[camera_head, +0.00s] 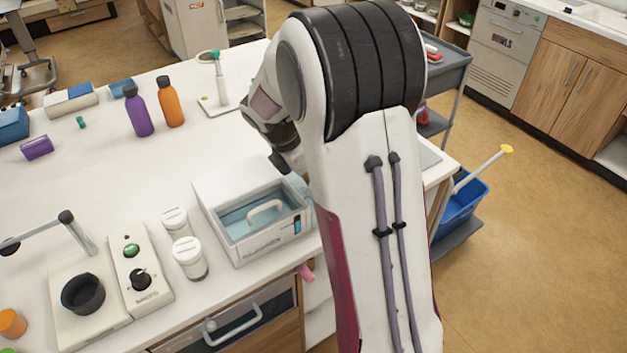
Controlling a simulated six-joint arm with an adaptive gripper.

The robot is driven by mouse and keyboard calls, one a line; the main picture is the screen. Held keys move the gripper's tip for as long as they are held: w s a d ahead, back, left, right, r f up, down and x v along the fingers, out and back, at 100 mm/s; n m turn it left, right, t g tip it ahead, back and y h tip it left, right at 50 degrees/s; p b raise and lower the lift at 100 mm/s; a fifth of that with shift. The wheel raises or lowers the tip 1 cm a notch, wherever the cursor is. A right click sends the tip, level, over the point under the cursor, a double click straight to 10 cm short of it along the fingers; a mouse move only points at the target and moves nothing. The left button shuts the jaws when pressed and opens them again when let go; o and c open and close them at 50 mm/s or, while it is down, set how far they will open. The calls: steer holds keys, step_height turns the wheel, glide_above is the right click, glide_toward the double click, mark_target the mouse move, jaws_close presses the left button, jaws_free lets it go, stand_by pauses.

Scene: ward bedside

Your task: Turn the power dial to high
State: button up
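The black power dial (140,279) is a round knob on the front part of a small white control box (133,262) at the lower left of the head view. A green button (131,250) sits behind the dial on the same box. The markings around the dial are too small to read, so its setting cannot be told. My gripper (284,163) is mostly hidden behind my own arm, above the back right of the white-and-blue box. Only a dark part shows, well to the right of the dial and apart from it. Its fingers cannot be made out.
Two white-lidded jars (188,258) stand just right of the control box. A white box with a blue interior and handle (240,189) stands beyond them. A black cup (83,294) on a white stand is left of the dial. Purple and orange bottles (170,102) stand farther back.

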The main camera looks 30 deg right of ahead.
steer(key=shift+w+m+g, duration=0.1)
steer(key=shift+m+g, duration=0.5)
steer(key=shift+m, duration=0.8)
steer(key=o, duration=1.1)
steer(key=shift+n, duration=0.3)
